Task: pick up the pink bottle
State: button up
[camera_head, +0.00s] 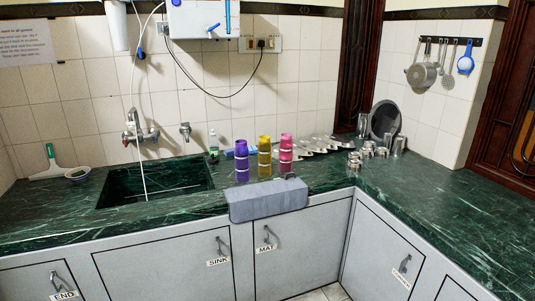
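The pink bottle (286,148) stands upright on the dark green counter, at the right end of a row of three bottles. A yellow bottle (264,150) stands close to its left, and a purple bottle (241,156) is left of that. The lower part of the pink bottle is hard to tell from its reflection in the counter.
A grey block-like thing (268,201) lies at the counter's front edge, before the bottles. Shiny metal items (318,146) lie right of the pink bottle. The sink (155,184) is at left. Cups (368,151) stand near the corner. The right counter (430,195) is clear.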

aim_at(286, 145)
jog(key=u, duration=0.7)
jog(key=i, duration=0.95)
jog(key=u, duration=0.5)
